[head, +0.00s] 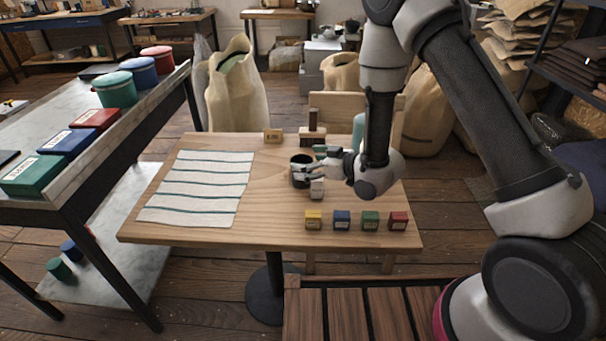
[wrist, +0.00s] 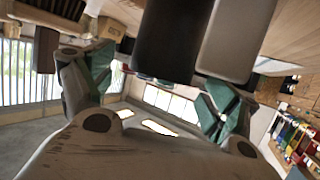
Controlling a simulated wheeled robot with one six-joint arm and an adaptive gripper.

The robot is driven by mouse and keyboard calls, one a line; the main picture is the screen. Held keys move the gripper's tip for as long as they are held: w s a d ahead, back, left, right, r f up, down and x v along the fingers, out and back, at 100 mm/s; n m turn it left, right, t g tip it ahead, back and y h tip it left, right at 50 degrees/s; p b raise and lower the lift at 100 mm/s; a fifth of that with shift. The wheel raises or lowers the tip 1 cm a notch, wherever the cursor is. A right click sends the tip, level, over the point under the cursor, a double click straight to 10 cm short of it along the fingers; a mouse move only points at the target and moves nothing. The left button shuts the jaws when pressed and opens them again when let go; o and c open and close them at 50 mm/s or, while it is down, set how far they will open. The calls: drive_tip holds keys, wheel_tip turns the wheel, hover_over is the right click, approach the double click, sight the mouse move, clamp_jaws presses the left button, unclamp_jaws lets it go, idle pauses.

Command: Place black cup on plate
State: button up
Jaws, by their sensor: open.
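The black cup (head: 299,161) stands on the wooden table, just left of my gripper (head: 316,165) in the head view. In the wrist view a dark body, likely the black cup (wrist: 172,40), lies ahead between the teal-padded fingers of my open gripper (wrist: 158,88). A pale grey-white object (wrist: 237,42) is right beside it and close to the right finger; it seems to match the small whitish object (head: 317,188) by the cup in the head view. My gripper partly hides the cup. I cannot make out a plate in either view.
A striped cloth (head: 197,187) covers the table's left part. Yellow, blue, green and red blocks (head: 370,220) line the front edge. A wooden block (head: 273,135) and a dark-and-wood item (head: 313,133) stand behind. A side bench (head: 143,112) with boxes and canisters is at left.

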drive_tip(key=shift+x, duration=1.35)
drive_tip(key=c, duration=1.3)
